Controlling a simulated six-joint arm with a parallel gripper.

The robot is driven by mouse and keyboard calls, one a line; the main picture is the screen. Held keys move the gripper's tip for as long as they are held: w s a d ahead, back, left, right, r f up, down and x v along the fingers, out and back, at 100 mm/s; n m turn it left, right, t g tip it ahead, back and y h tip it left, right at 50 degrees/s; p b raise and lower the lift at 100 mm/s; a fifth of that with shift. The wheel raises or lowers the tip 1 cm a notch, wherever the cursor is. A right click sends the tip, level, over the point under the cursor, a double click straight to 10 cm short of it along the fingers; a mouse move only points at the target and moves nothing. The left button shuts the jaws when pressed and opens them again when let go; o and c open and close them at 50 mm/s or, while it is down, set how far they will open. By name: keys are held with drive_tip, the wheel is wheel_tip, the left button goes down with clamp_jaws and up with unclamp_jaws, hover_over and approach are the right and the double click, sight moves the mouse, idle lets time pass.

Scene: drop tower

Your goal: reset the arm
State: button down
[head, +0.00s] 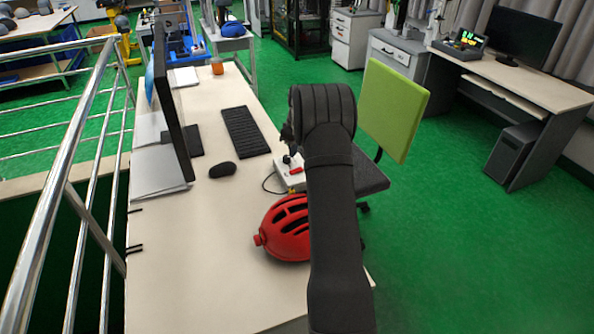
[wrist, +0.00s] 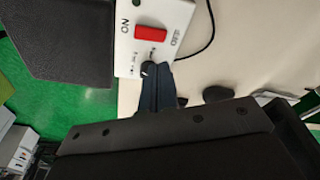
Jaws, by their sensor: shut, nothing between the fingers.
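A white control box (head: 283,180) lies at the right edge of the desk, partly hidden by my arm. In the wrist view the white control box (wrist: 180,18) shows a red switch (wrist: 151,33), printed lettering such as "ON", and a small dark round part (wrist: 149,67) near its edge. My gripper (wrist: 158,72) is shut and empty, its dark fingertips at that edge, close to the dark round part. I cannot tell whether they touch it. In the head view my gripper is mostly hidden behind my dark wrist.
A red helmet (head: 288,232) sits on the desk (head: 190,270) close to my arm. A keyboard (head: 245,131), a mouse (head: 222,169) and a monitor (head: 172,90) stand to the left. A chair with a green back (head: 391,108) is at the right. A cable (wrist: 206,38) leaves the box.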

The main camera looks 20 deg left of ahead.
sight(293, 171)
wheel_tip(293, 171, down, 7)
drive_tip(key=shift+f, duration=0.1)
idle(0.5)
drive_tip(key=shift+r, duration=0.25)
drive_tip(key=d+r+m, duration=0.1)
drive_tip(key=d+r, duration=0.1)
drive_tip(key=r, duration=0.5)
drive_tip(key=d+r+m, duration=0.1)
drive_tip(key=d+r, duration=0.1)
drive_tip(key=r, duration=0.6)
drive_tip(key=shift+s+d+r+y, duration=0.25)
drive_tip(key=shift+d+r+y, duration=0.05)
drive_tip(key=shift+d+y, duration=0.1)
idle(2.2)
